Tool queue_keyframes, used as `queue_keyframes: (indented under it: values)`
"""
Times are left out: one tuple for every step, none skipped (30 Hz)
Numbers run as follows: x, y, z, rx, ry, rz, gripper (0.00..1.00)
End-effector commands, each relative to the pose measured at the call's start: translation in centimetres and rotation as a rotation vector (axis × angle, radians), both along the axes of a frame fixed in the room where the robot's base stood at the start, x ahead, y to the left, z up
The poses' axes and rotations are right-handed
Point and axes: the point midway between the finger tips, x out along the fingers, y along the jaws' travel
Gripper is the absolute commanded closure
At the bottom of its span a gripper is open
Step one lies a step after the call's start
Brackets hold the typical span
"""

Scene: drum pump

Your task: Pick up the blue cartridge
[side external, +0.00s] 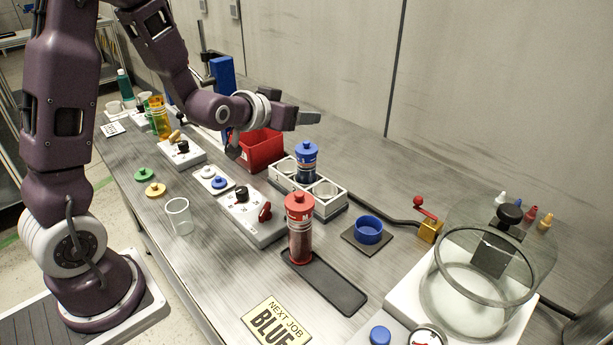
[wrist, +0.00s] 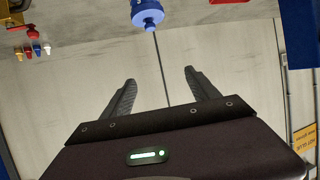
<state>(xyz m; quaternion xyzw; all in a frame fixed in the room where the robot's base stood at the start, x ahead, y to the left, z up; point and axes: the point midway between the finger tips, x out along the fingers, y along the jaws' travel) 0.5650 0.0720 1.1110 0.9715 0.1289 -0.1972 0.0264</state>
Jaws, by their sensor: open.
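The blue cartridge (side external: 306,165) stands upright in a white rack (side external: 335,204), in the slot towards the back wall, with a blue knobbed cap on top. In the wrist view the blue cartridge (wrist: 147,14) shows upside down at the top edge, cut off by the frame. My gripper (side external: 308,118) is above the cartridge, pointing sideways towards the wall. Its two fingers (wrist: 160,76) are spread in the wrist view with nothing between them. The cartridge is beyond the fingertips and apart from them.
A red-capped cartridge (side external: 300,230) stands on a black tray (side external: 335,285) in front of the rack. A red bin (side external: 262,149) is left of the rack. A blue cup (side external: 369,230), a crank box (side external: 430,230) and a large glass vessel (side external: 485,290) are to the right.

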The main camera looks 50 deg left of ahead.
Motion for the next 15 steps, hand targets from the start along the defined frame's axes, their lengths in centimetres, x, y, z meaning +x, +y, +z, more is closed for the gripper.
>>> queue_keyframes:
  values:
    - [-0.2,0.0,-3.8,-0.003,0.022,0.001,0.31]
    - [-0.2,0.0,-5.5,-0.003,0.020,0.001,0.31]
    - [-0.2,0.0,-7.6,-0.002,0.017,0.000,0.31]
    - [-0.1,0.0,-8.9,-0.002,0.014,0.001,0.31]
    - [-0.1,0.0,-10.1,-0.002,0.012,0.001,0.31]
    - [0.0,0.0,-11.5,-0.001,0.007,0.001,0.31]
    - [0.0,0.0,-12.3,0.000,0.005,0.001,0.31]
    - [0.0,0.0,-13.0,0.001,0.002,0.001,0.31]
    - [0.1,0.0,-13.7,0.001,-0.001,0.000,0.31]
    - [0.1,0.0,-14.1,0.001,-0.002,0.000,0.31]
    - [0.2,0.1,-14.3,0.002,-0.004,0.000,0.31]
    - [0.5,0.1,-14.6,0.003,-0.007,0.000,0.31]
    - [0.8,0.2,-14.7,0.003,-0.008,0.000,0.31]
    - [1.2,0.3,-14.9,0.002,-0.009,0.000,0.31]
    - [1.9,0.5,-15.1,0.003,-0.010,0.000,0.31]
